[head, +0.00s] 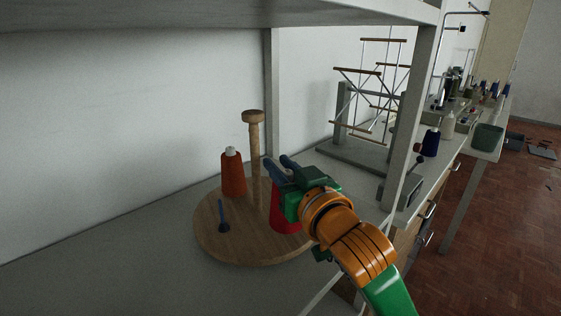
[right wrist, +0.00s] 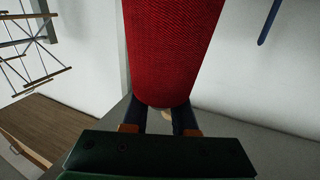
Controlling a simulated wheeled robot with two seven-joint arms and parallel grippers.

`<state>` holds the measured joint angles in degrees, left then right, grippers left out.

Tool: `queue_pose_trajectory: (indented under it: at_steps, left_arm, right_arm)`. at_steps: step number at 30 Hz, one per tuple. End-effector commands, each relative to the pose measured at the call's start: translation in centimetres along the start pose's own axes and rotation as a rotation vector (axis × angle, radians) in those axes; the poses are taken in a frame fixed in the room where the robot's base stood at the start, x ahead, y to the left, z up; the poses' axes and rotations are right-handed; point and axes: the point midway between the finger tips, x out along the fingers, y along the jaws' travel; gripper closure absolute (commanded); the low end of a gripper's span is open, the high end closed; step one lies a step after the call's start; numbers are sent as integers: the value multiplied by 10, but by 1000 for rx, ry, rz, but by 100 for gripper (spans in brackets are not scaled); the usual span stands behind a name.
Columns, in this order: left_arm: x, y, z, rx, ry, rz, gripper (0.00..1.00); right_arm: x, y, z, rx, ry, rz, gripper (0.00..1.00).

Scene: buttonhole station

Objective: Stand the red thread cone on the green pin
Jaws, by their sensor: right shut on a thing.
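The red thread cone (head: 284,219) shows at the right side of a round wooden stand (head: 262,251), partly hidden behind my right gripper (head: 279,167). In the right wrist view the red cone (right wrist: 174,50) fills the upper middle, with the dark fingers of the gripper (right wrist: 160,121) at its near end. The right gripper is shut on the cone. I cannot tell whether the cone's base touches the stand. I see no green pin; the arm and cone cover part of the stand. My left gripper is out of view.
A wooden post (head: 254,150) with a wide cap rises mid-stand, close left of my gripper. An orange cone (head: 233,176) stands at the back left and a blue pin (head: 222,216) at the front left. A shelf upright (head: 411,120) stands to the right.

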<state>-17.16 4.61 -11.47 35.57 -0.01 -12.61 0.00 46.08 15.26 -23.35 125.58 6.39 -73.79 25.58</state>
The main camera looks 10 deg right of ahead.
Motion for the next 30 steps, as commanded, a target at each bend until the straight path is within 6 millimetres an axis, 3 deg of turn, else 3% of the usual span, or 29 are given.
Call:
queue_pose_trajectory:
  at_steps: [29,30]
  left_arm:
    - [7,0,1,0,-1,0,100]
    - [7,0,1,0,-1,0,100]
  right_arm:
    - [0,0,10,0,2,0,100]
    - [0,0,11,0,2,1,72]
